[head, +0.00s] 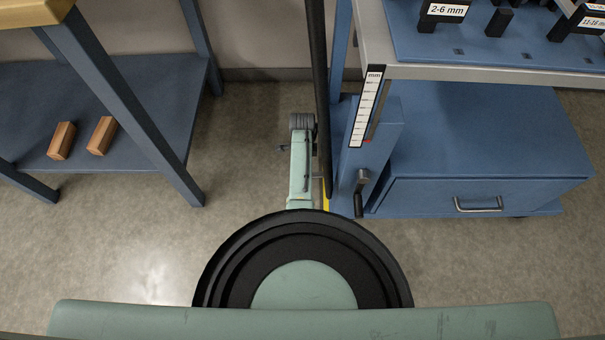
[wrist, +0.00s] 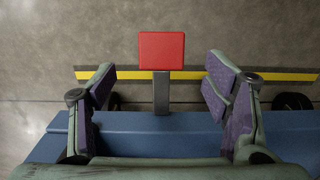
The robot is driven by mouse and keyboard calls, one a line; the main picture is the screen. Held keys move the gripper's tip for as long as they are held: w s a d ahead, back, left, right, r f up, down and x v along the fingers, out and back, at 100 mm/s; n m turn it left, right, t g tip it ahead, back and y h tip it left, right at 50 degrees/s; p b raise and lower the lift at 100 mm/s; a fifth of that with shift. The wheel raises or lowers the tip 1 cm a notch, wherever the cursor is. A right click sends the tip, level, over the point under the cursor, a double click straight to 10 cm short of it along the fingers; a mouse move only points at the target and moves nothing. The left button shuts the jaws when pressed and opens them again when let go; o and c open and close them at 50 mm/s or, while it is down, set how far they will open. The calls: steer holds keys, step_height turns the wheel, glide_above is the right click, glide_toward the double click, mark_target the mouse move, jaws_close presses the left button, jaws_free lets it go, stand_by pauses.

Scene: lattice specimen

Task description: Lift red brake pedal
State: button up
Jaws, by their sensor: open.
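The red brake pedal (wrist: 162,51) shows in the wrist view as a flat red square plate at the top middle. It sits on the end of a short grey bar (wrist: 161,93) that comes out from the blue frame (wrist: 180,135). My gripper (wrist: 160,80) is open, with one finger left and one right of the pedal's line. Nothing is between the fingers except the view of the bar and pedal beyond. I cannot tell the gap in depth. In the head view the pedal is not visible; my arm reaches down beside the blue cart (head: 480,150).
A yellow floor stripe (wrist: 270,75) runs behind the pedal. Dark wheels show at both sides under the frame. In the head view, a crank handle (head: 360,193) and drawer handle (head: 478,204) stick out from the cart. A blue shelf (head: 150,95) with two wooden blocks stands left, with open floor between.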

step_height(320, 180, down, 6)
steer(key=shift+w+f+b, duration=0.1)
steer(key=shift+f+b, duration=0.1)
steer(key=shift+b, duration=0.45)
jaws_close()
stand_by(0.6)
